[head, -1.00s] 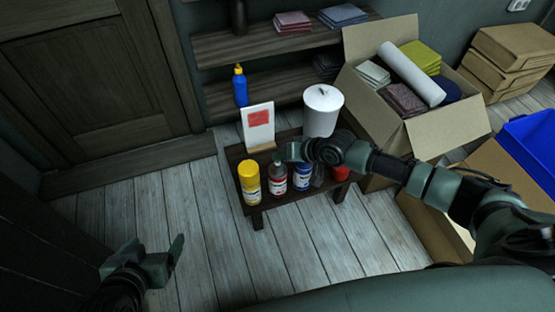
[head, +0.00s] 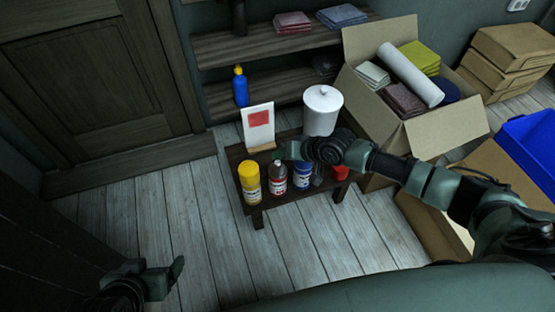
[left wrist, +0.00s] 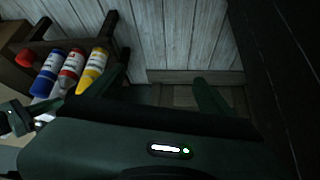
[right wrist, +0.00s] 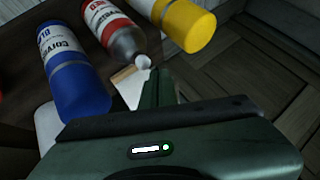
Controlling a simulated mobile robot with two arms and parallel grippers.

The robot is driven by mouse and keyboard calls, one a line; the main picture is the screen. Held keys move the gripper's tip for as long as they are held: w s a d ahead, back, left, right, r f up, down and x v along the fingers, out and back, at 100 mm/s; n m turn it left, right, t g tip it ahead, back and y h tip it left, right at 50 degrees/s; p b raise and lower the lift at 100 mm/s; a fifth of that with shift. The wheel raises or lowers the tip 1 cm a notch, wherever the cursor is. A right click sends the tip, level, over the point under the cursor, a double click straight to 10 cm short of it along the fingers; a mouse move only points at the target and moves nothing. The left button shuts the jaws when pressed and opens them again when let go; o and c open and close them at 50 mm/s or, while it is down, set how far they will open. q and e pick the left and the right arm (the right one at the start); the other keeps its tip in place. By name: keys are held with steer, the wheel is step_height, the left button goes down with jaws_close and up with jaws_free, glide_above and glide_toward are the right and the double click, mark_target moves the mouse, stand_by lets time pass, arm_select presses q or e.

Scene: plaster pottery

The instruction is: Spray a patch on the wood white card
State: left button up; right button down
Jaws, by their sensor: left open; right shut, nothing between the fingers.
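The white card (head: 258,116) stands in a wooden base (head: 262,148) at the back left of the low table; a red patch shows on it. In front stand a yellow can (head: 250,184), a red-and-grey can (head: 277,180) with a bare white nozzle (right wrist: 143,62), and a blue can (head: 302,180). My right gripper (head: 288,151) is shut and empty, between the card's base and the cans; I cannot tell if it touches anything. My left gripper (head: 168,280) is open and empty, low over the floor at the left.
A white lidded bin (head: 322,112) stands at the table's back right. A red piece (head: 341,173) sits at its right end, partly behind my arm. An open carton (head: 448,132) is to the right. A blue bottle (head: 240,86) is behind. The floor at left is clear.

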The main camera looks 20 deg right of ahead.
mark_target(280, 167)
arm_select(q)
steer(key=s+a+f+g+p, duration=0.1)
steer(key=s+a+g+p, duration=0.15)
steer(key=s, duration=0.45)
arm_select(e)
steer(key=shift+r+b, duration=0.45)
steer(key=shift+r, duration=0.35)
arm_select(q)
step_height(280, 167, down, 10)
steer(key=w+d+g+p, duration=0.1)
steer(key=w+p, duration=0.1)
steer(key=p, duration=0.2)
steer(key=shift+r+y, duration=0.15)
steer(key=shift+y, duration=0.25)
arm_select(e)
step_height(280, 167, up, 4)
steer(key=shift+f, duration=0.1)
arm_select(q)
steer(key=shift+g, duration=0.25)
